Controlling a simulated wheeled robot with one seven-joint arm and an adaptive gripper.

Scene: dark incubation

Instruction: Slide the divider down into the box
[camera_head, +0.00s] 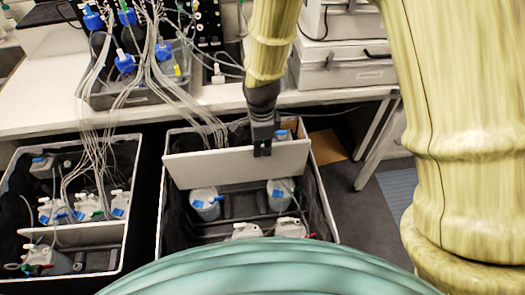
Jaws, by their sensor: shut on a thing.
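The divider (235,168) is a flat pale grey-white panel in the head view. It stands on edge across the right-hand box (326,208), toward the box's far end. Its left end reaches the box's left wall and its right end comes close to the right wall. My gripper (262,150) points down and is shut on the divider's top edge, right of its middle. The divider hides part of the far end of the box. I cannot tell how deep its lower edge sits.
White containers with blue tape (205,203) and clear tubing stand inside the box in front of the divider. A second box (133,180) with several bottles is at the left. A white bench (50,110) with tubes and blue-capped bottles runs behind.

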